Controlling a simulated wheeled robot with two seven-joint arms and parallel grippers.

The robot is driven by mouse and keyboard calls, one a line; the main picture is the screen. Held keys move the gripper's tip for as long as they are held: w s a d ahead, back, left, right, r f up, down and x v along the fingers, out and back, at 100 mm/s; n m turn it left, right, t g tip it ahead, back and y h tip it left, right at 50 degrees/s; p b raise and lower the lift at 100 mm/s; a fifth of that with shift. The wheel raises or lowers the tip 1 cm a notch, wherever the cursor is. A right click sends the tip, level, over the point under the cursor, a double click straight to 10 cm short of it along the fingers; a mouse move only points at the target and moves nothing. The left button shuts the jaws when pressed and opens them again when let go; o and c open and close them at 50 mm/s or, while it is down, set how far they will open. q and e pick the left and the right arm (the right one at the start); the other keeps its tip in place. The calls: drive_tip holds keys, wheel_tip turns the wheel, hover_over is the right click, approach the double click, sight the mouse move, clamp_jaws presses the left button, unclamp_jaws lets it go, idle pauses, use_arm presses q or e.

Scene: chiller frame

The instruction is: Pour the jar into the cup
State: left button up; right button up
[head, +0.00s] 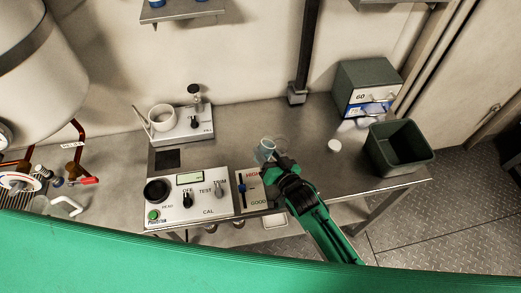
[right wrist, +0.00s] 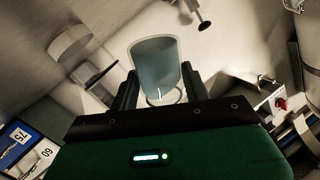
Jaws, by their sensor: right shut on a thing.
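A small translucent jar with pale blue contents (head: 266,147) is held above the steel bench. In the right wrist view the jar (right wrist: 155,65) stands between the two fingers, its wide rim toward the top. My right gripper (head: 278,162) is shut on it. A white cup (head: 162,117) sits on a grey-white instrument (head: 182,134) at the back left of the bench, well left of the jar. I cannot see into the cup clearly. My left gripper is not in view.
A control panel (head: 190,205) with knobs lies at the front left. A small white round thing (head: 334,146) is on the bench to the right. A dark open bin (head: 402,145) and a grey-green box (head: 365,80) stand farther right. A dark post (head: 305,50) rises behind.

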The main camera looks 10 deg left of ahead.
wheel_tip(320, 180, up, 2)
drive_tip(key=m+p, duration=0.1)
drive_tip(key=p, duration=0.1)
drive_tip(key=shift+w+p, duration=0.1)
drive_tip(key=shift+p, duration=0.2)
drive_tip(key=shift+f, duration=0.15)
drive_tip(key=shift+r+m+g+p, duration=0.6)
drive_tip(key=shift+m+p, duration=0.4)
drive_tip(key=shift+s, duration=0.2)
drive_tip(key=shift+f, duration=0.1)
drive_tip(key=shift+a+f+m, duration=0.1)
drive_tip(key=shift+f+m, duration=0.2)
drive_tip(key=shift+m, duration=0.5)
